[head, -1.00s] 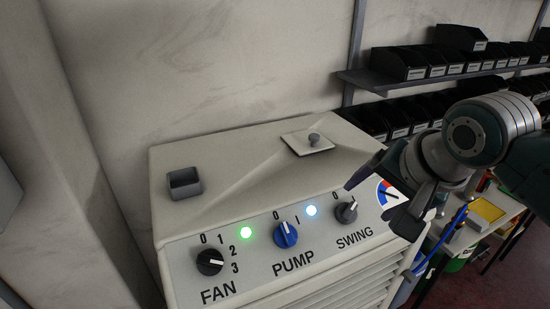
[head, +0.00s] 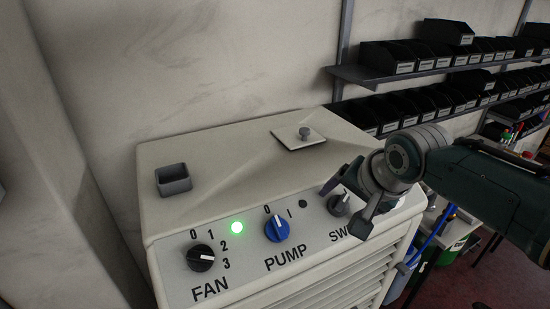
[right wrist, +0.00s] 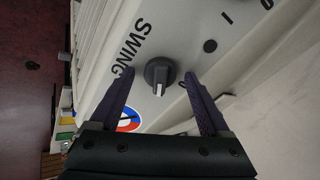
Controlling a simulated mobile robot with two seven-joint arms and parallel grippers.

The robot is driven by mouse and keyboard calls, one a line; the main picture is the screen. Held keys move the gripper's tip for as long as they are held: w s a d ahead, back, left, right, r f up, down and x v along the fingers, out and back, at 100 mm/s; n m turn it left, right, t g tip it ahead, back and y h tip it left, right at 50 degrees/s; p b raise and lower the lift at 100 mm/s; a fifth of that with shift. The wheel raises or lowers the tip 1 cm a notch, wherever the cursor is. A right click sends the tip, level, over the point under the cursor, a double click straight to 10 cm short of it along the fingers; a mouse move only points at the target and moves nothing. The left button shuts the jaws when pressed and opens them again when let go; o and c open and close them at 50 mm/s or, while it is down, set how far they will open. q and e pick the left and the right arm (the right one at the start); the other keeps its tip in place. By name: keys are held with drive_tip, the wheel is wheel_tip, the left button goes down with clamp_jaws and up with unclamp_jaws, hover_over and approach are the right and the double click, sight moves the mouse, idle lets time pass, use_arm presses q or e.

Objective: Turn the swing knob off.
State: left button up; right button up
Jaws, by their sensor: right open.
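The grey swing knob (head: 338,204) is at the right end of the control panel, partly hidden by my right gripper in the head view. In the right wrist view the knob (right wrist: 158,73) is in full sight, its white pointer aimed down the picture toward the gripper body. Its SWING label (right wrist: 132,50) lies to its left. My right gripper (head: 344,214) is open at the knob. Its two fingers stand on either side of the knob with gaps, and I see no contact. The left gripper is not in view.
The blue pump knob (head: 277,229) and black fan knob (head: 200,257) are left of the swing knob. A green lamp (head: 237,228) is lit; a small lamp (head: 303,203) by the pump knob is dark. Bin shelves (head: 400,68) stand behind.

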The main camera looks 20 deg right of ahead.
clamp_jaws()
idle(0.5)
drive_tip(key=shift+n, duration=1.2)
drive_tip(key=n, duration=0.3)
drive_tip(key=shift+s+d+n+y, duration=0.1)
drive_tip(key=shift+n+y, duration=0.2)
drive_tip(key=n, duration=0.3)
drive_tip(key=shift+n+y+b, duration=0.35)
drive_tip(key=shift+n+y, duration=0.05)
drive_tip(key=shift+n, duration=1.4)
